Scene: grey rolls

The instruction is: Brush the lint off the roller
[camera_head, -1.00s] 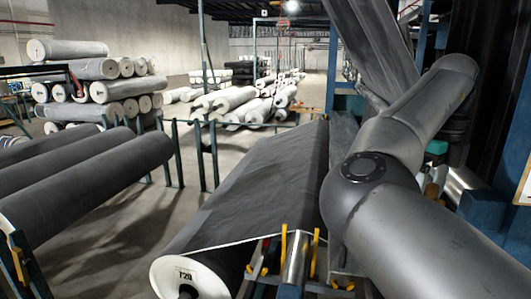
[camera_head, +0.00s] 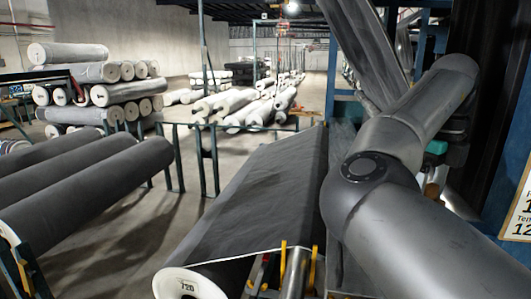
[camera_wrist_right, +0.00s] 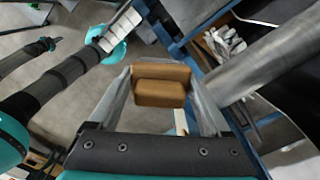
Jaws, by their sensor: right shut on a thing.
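In the right wrist view my right gripper (camera_wrist_right: 165,100) is shut on a brown block-shaped brush (camera_wrist_right: 160,84), held between its two grey fingers. The brush's bristles cannot be made out. A smooth grey metal roller (camera_wrist_right: 272,65) slants across the right of that view, apart from the brush in the picture. Any lint on it is too small to tell. In the head view my right arm covers the right side, and the right gripper and brush are hidden. My left gripper is not in view.
A big dark fabric roll (camera_head: 200,284) with a sheet (camera_head: 262,190) drawn off it lies at front centre. Dark rolls (camera_head: 90,190) lie at left. Pale scraps (camera_wrist_right: 225,42) lie beside the blue frame (camera_wrist_right: 195,30).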

